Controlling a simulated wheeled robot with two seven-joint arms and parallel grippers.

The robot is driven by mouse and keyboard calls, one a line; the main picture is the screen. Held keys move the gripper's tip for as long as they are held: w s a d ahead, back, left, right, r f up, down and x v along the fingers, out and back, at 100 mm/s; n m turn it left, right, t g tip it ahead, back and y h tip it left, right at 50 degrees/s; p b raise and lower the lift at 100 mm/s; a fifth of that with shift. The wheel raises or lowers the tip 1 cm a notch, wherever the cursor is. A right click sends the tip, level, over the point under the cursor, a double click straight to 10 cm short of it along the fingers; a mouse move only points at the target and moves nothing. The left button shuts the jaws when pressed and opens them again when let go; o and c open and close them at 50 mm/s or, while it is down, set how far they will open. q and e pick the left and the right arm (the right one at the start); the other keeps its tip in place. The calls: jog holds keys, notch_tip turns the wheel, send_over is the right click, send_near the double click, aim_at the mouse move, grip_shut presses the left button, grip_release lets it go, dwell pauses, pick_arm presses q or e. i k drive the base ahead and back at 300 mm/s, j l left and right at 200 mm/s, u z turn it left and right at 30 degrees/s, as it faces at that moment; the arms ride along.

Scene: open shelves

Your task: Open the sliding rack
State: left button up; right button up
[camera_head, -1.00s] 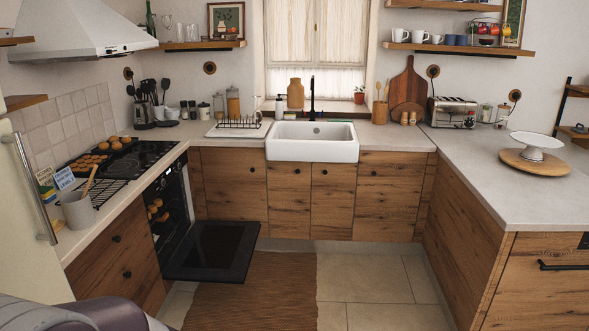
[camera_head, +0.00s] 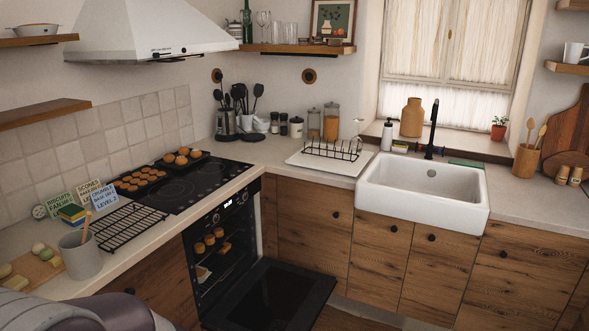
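The oven (camera_head: 190,229) stands under the counter with its dark door (camera_head: 272,296) folded down and open. Inside, a sliding rack (camera_head: 212,257) sits in the oven cavity, with several round brown baked pieces (camera_head: 209,239) at its level. The rack appears to be inside the cavity, not over the door; its edges are dark and hard to tell apart. Part of my arm shows at the bottom left corner, but neither of my grippers is in view.
A black wire cooling rack (camera_head: 126,228) lies on the counter beside a grey utensil pot (camera_head: 80,254) and small cards (camera_head: 104,197). Trays of baked goods (camera_head: 140,182) rest on the hob (camera_head: 188,190). The open door takes up floor room before the cabinets. A white sink (camera_head: 424,193) is at right.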

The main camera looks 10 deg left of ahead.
aim_at(237, 249)
jog(key=i+l+u, duration=0.8)
jog(key=u, duration=0.15)
jog(key=i+l+u, duration=0.25)
jog(key=l+u, duration=0.2)
jog(key=l, duration=0.15)
